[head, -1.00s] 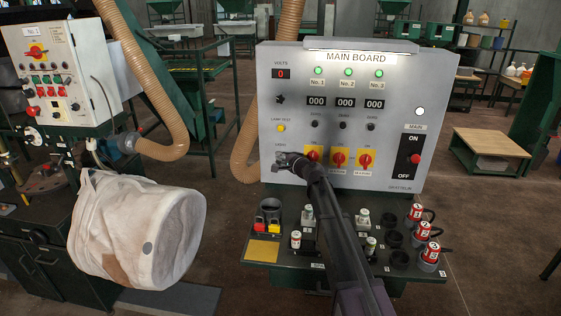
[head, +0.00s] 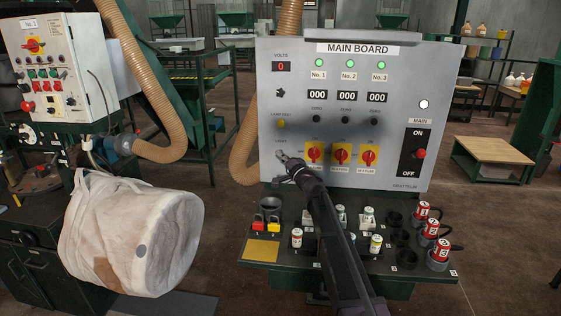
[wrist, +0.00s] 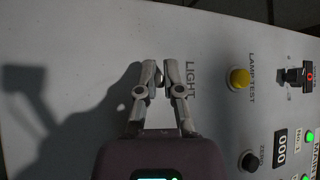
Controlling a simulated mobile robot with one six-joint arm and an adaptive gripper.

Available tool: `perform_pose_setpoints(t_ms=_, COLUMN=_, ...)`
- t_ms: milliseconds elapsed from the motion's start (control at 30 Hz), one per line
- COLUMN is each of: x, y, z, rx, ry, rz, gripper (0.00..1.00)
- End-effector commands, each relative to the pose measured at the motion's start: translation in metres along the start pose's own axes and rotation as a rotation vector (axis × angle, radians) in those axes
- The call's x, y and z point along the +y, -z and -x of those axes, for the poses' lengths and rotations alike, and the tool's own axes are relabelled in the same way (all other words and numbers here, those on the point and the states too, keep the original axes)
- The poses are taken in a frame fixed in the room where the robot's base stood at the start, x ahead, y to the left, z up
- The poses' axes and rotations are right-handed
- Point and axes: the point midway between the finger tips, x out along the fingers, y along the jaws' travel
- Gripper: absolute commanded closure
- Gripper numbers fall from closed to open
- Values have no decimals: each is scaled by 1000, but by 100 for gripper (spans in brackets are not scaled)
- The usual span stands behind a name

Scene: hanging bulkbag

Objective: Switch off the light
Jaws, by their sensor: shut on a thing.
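The grey main board (head: 400,70) stands in the middle of the head view. My gripper (head: 285,158) is at its lower left, by the "LIGHT" label (wrist: 189,79) in the wrist view. There my gripper (wrist: 162,72) has its fingertips close together around the small metal light switch (wrist: 160,78), which is mostly hidden between them. In the head view the switch is hidden by the gripper. The strip at the top of the board, above the "MAIN BOARD" sign (head: 368,48), shows no glow. A soft dark band crosses the middle of the board.
A yellow lamp-test button (wrist: 238,78) is beside the gripper. Red-and-yellow rotary switches (head: 340,155) are just right of it, and a main ON/OFF switch (head: 415,152) is farther right. A shelf with several cans and sockets (head: 265,249) juts out below. A white bag (head: 120,235) hangs at left.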

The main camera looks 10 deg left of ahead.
Motion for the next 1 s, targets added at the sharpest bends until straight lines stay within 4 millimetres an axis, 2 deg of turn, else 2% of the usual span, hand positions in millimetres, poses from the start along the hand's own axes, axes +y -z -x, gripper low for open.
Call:
perform_pose_setpoints(t_ms=567, x=1, y=0, z=-1, rx=-1, ry=25, rz=25, gripper=100)
perform_pose_setpoints(t_ms=700, x=1, y=0, z=0, rx=-1, ry=25, rz=25, gripper=58)
perform_pose_setpoints(t_ms=733, x=1, y=0, z=0, rx=-1, ry=25, rz=25, gripper=56)
perform_pose_setpoints(t_ms=1000, x=1, y=1, z=0, rx=0, ry=24, rz=25, gripper=56)
